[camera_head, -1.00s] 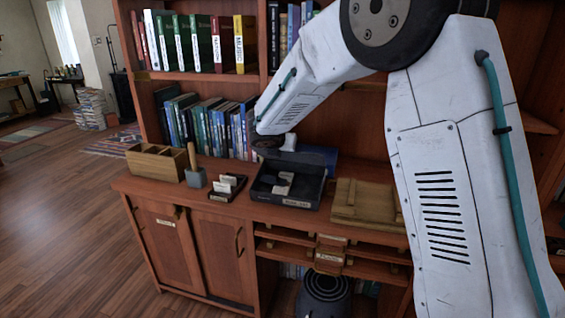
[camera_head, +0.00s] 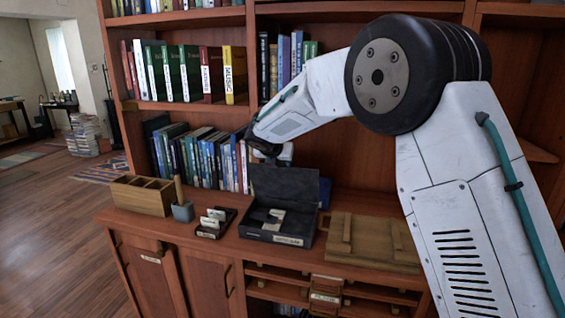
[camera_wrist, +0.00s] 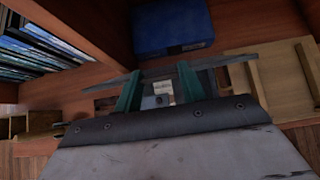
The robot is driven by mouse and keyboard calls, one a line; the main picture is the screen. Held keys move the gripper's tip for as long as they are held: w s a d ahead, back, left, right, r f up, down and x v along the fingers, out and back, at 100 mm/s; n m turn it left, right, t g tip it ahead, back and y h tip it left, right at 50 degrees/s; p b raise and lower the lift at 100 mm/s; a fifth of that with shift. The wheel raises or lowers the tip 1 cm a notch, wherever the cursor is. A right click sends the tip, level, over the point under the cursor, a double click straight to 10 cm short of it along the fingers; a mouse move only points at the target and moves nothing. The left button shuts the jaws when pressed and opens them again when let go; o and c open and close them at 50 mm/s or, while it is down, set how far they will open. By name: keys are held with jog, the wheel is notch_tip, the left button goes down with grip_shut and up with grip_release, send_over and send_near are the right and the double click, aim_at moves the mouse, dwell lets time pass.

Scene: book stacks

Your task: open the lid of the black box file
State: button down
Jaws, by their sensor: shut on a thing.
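The black box file (camera_head: 272,236) sits on the wooden counter with a label on its front and pale items inside. Its lid (camera_head: 285,187) stands raised, close to upright, along the back side of the box. My gripper (camera_head: 268,157) is at the top left of the lid, partly hidden behind it. In the wrist view, the green fingers of my gripper (camera_wrist: 159,88) are shut on the lid, whose edge shows as a thin grey strip (camera_wrist: 226,62).
A wooden organiser (camera_head: 142,195), a grey pot (camera_head: 183,211) and a black card holder (camera_head: 215,223) stand left of the box. A wooden board (camera_head: 372,240) lies right of it. A blue box (camera_wrist: 172,27) is behind, and a row of books (camera_head: 200,158) fills the shelf.

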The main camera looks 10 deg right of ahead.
dwell(0.9)
jog(key=c, duration=0.8)
grip_release()
jog(key=shift+c, duration=0.2)
jog(key=v, duration=0.8)
jog(key=shift+w, duration=0.1)
